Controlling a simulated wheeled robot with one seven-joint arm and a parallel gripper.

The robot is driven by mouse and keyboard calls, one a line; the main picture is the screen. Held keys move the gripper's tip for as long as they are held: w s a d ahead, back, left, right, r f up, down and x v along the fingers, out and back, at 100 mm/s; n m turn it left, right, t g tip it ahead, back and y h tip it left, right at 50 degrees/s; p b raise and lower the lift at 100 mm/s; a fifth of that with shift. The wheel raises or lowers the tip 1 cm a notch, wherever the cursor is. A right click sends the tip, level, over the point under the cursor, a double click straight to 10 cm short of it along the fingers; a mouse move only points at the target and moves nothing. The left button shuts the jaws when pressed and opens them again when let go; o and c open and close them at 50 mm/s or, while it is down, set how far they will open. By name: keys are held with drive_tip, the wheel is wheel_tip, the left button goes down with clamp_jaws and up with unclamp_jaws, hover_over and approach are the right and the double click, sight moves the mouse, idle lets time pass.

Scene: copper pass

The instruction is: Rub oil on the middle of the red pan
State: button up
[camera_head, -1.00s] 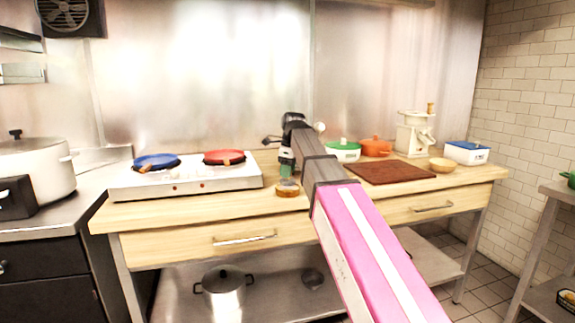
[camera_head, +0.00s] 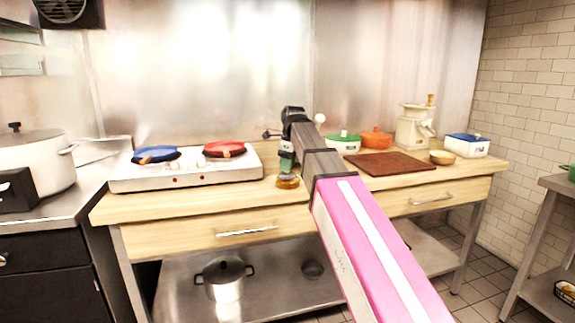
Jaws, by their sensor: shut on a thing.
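The red pan (camera_head: 226,148) sits on the right side of the white two-place stove (camera_head: 190,180), at the back left of the wooden table. A small bowl of amber liquid (camera_head: 288,182), which looks like oil, stands on the table right of the stove. My gripper (camera_head: 286,157) points down just above this bowl, to the right of the red pan. It is shut on a small greenish tool (camera_head: 286,165). The tool's lower end is at or just over the bowl; I cannot tell whether it touches the liquid.
A blue pan (camera_head: 155,153) sits left of the red pan. A brown board (camera_head: 390,164), a green-lidded pot (camera_head: 343,143), an orange pot (camera_head: 376,138), a small bowl (camera_head: 442,158), a grinder (camera_head: 414,127) and a blue-lidded box (camera_head: 467,146) stand to the right. The table front is clear.

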drive_tip(key=shift+f, duration=0.5)
idle(1.2)
drive_tip(key=shift+r, duration=0.1)
drive_tip(key=shift+r, duration=3.45)
drive_tip(key=shift+s, duration=0.1)
